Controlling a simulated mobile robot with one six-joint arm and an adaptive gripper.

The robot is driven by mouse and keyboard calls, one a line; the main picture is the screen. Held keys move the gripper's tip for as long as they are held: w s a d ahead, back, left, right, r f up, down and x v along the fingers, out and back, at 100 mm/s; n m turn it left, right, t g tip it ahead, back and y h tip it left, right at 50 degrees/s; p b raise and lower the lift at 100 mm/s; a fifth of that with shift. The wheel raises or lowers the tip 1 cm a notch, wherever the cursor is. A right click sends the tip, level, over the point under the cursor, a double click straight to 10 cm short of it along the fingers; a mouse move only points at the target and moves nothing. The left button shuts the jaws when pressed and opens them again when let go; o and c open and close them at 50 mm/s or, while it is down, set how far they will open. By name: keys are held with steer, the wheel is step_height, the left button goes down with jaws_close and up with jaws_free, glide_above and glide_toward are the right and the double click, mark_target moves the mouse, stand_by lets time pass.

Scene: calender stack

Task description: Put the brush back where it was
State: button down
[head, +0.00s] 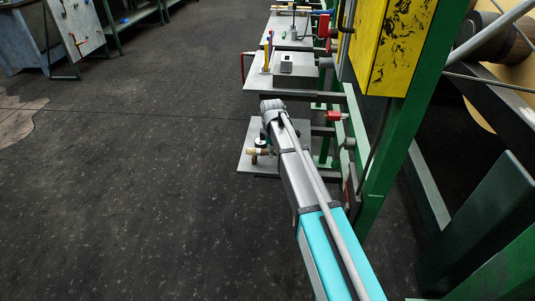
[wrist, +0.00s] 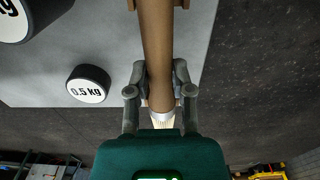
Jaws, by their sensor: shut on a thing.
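The brush (wrist: 157,45) has a long brown handle, a shiny metal ferrule and pale bristles. In the wrist view it runs from the top edge down to my gripper (wrist: 161,75), whose two grey fingers are shut on it near the ferrule. Two small brown pieces (wrist: 184,4) stand on either side of the handle at the top edge; I cannot tell whether the handle touches them. A grey plate (wrist: 110,40) lies behind the brush. In the head view I cannot make out the brush or the fingers.
A 0.5 kg weight (wrist: 88,84) and a larger weight (wrist: 14,18) stand on the plate to the left. In the head view, grey shelf plates (head: 257,85) stick out from a green frame (head: 375,165), with a yellow cabinet (head: 395,45) above. The dark floor (head: 130,190) at left is clear.

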steer(key=shift+f+b, duration=0.45)
steer(key=shift+b, duration=0.05)
steer(key=c, duration=0.5)
jaws_free()
steer(key=shift+r, duration=0.15)
step_height(320, 180, up, 13)
steer(key=p, duration=1.3)
stand_by(0.6)
steer(key=s+d+m, duration=1.7)
steer(key=s+d, duration=0.4)
steer(key=s, duration=0.5)
steer(key=shift+d+m, duration=0.25)
steer(key=shift+m, duration=0.15)
